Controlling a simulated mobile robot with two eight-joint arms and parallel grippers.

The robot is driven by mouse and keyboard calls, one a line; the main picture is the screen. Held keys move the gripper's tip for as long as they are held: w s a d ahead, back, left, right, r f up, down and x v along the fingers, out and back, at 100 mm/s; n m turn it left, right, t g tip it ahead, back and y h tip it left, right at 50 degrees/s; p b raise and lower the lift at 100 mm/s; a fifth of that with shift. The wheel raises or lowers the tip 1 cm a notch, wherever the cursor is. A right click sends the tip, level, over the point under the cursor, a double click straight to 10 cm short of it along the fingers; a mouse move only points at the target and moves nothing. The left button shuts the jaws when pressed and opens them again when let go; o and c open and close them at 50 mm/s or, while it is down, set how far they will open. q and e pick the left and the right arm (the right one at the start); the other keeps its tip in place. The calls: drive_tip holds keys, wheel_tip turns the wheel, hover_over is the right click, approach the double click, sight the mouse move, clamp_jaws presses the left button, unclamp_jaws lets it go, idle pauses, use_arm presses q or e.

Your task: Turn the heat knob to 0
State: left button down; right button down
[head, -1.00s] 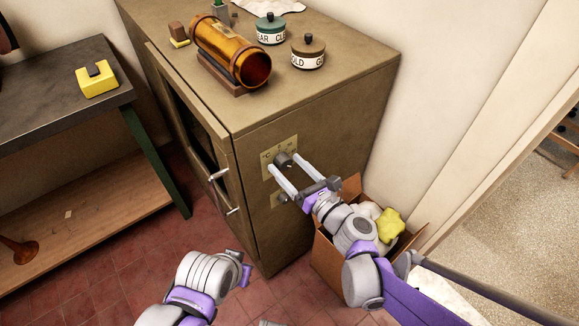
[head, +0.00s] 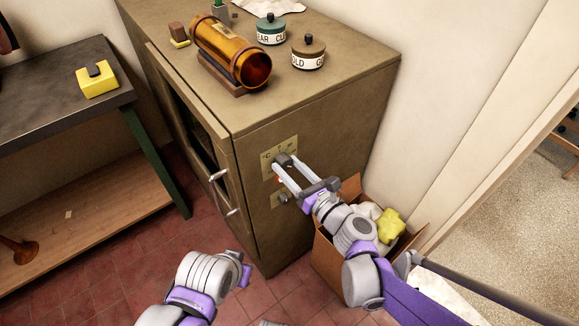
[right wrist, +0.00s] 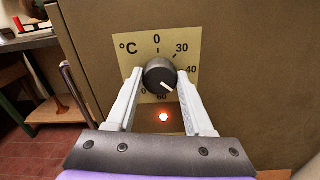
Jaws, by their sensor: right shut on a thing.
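The 0 is at the top of the dial. My right gripper (head: 284,160) is shut on the knob, one finger on each side; it also shows in the right wrist view (right wrist: 160,78). A finger hides part of the scale. Of my left arm only links show, at the bottom of the head view.
A red lamp (right wrist: 163,117) glows below the dial. The oven door handle (head: 218,175) sticks out to the left. An open cardboard box (head: 325,255) stands to the right. An amber cylinder (head: 230,50) and two labelled tins, one green (head: 270,29), one brown (head: 308,51), stand on top.

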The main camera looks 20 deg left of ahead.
drive_tip(key=n+p, duration=0.1)
drive_tip(key=n, duration=0.6)
drive_tip(key=n+p, duration=0.1)
drive_tip(key=n, duration=0.9)
drive_tip(key=shift+s, duration=0.1)
drive_tip(key=n+p, duration=0.1)
drive_tip(key=n, duration=0.2)
drive_tip(key=shift+f+n, duration=0.1)
drive_tip(key=shift+n, duration=0.2)
drive_tip(key=n, duration=0.5)
drive_tip(key=shift+n+p, duration=0.35)
drive_tip(key=shift+n, duration=0.35)
drive_tip(key=shift+c, duration=1.5)
unclamp_jaws()
